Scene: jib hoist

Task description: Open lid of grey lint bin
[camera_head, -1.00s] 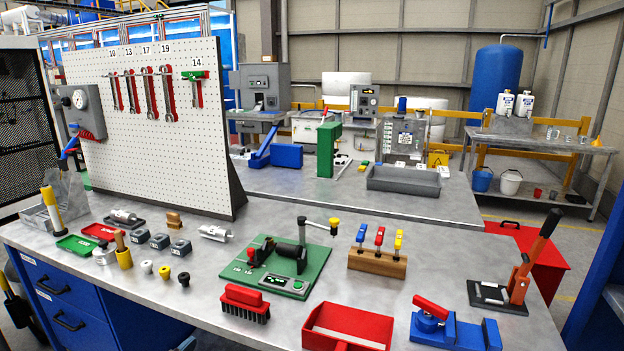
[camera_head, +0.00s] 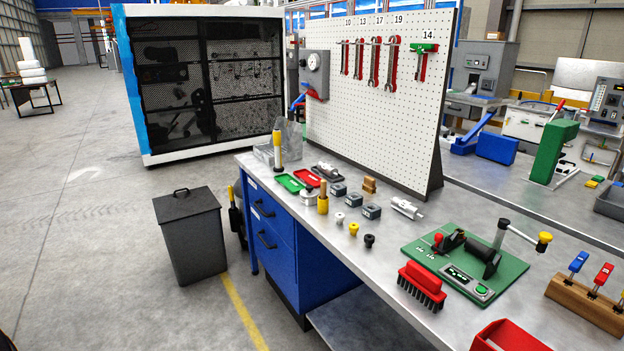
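The grey lint bin (camera_head: 193,245) stands on the floor at the left of the workbench. It is a dark grey, square bin. Its flat lid (camera_head: 186,204) is closed and has a small dark handle (camera_head: 181,191) on top. Neither of my grippers shows in the head view.
The steel workbench (camera_head: 440,322) with blue drawers (camera_head: 270,239) stands right of the bin, holding several tools and parts. A dark upright object with a yellow handle (camera_head: 233,213) is between bin and bench. A mesh-fronted cabinet (camera_head: 207,90) stands behind. Floor left of the bin is clear.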

